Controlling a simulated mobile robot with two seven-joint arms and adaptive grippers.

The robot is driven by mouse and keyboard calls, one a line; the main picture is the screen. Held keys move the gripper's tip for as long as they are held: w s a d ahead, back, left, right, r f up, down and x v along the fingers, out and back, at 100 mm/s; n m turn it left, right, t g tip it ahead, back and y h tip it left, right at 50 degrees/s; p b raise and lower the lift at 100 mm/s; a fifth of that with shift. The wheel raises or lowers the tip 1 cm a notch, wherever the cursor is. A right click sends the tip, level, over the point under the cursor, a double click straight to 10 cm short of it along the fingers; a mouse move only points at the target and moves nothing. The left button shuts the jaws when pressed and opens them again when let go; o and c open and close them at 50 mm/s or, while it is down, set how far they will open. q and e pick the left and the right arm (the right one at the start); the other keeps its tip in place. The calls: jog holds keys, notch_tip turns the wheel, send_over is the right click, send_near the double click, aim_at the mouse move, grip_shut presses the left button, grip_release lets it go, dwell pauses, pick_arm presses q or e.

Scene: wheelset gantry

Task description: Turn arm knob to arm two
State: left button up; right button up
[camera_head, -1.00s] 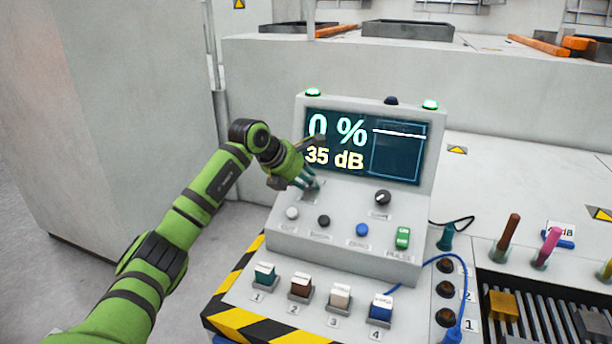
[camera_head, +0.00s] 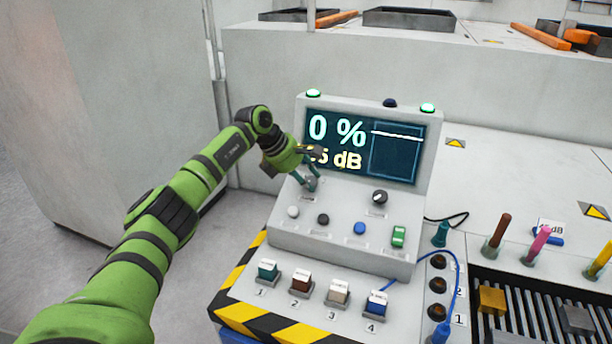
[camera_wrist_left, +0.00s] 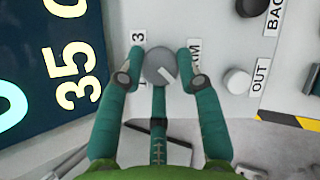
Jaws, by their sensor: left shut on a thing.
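The arm knob (camera_wrist_left: 160,66) is a grey round knob on the sloped face of the console. In the left wrist view its white pointer line points to the lower right. A "3" label (camera_wrist_left: 138,37) stands beside it, and an "ARM" label (camera_wrist_left: 195,50) is partly covered by a finger. My left gripper (camera_head: 311,182) is shut on the knob, with one green finger on each side; the left wrist view shows the same grip (camera_wrist_left: 161,64). My right gripper is not in view.
The console screen (camera_head: 365,146) reads 0 % and 35 dB, its first digit partly covered by my gripper. A white knob (camera_head: 293,211), a dark knob (camera_head: 323,219), a blue button (camera_head: 360,228), a black dial (camera_head: 379,197) and a green switch (camera_head: 399,236) are close by.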

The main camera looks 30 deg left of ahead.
pick_arm(q)
jog(key=shift+w+d+r, duration=0.1)
jog(key=shift+r, duration=0.05)
jog(key=o, duration=1.1)
jog(key=shift+o, duration=0.2)
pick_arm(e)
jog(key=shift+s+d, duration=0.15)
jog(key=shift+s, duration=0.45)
pick_arm(q)
jog(key=shift+r, duration=0.1)
jog(key=v, duration=1.1)
jog(key=shift+r, duration=0.3)
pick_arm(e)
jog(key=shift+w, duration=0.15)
